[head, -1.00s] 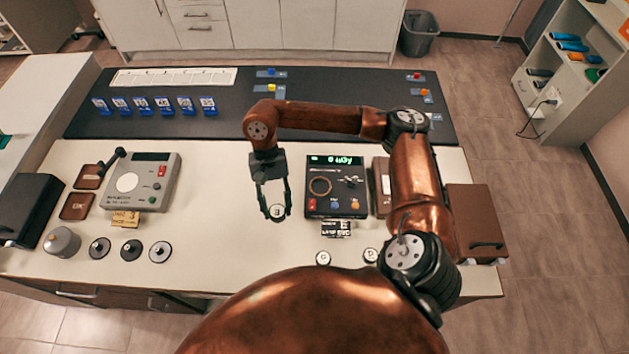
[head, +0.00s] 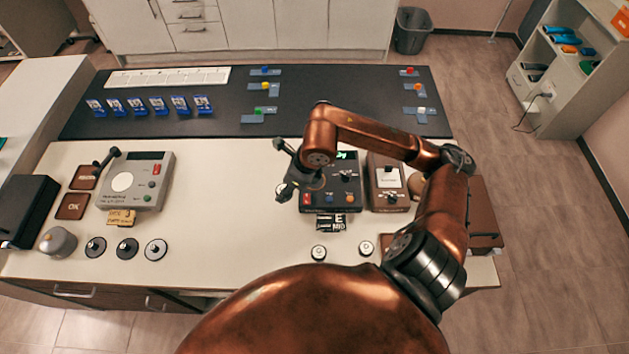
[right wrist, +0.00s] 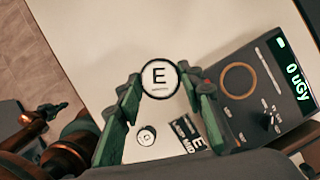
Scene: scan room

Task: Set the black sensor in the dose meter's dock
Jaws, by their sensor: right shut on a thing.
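The dose meter (head: 346,197) is a dark box with a green-lit display and red, orange and blue buttons. The right wrist view shows its display reading 0 uGy and a tan ring, its dock (right wrist: 239,81), which looks empty. My right gripper (head: 284,184) is shut on a round sensor with a dark rim and a white face marked E (right wrist: 159,78). The sensor is at the meter's left edge, apart from the ring; its height above the table is unclear. In the head view my arm and gripper hide part of the meter and most of the sensor. My left gripper is not in view.
Two round white-topped pieces (head: 318,253) (head: 366,248) lie in front of the meter, below a black label card marked E (head: 331,222). A brown-framed device (head: 388,190) stands close on the meter's right. A grey device (head: 137,182) stands left; the table between is clear.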

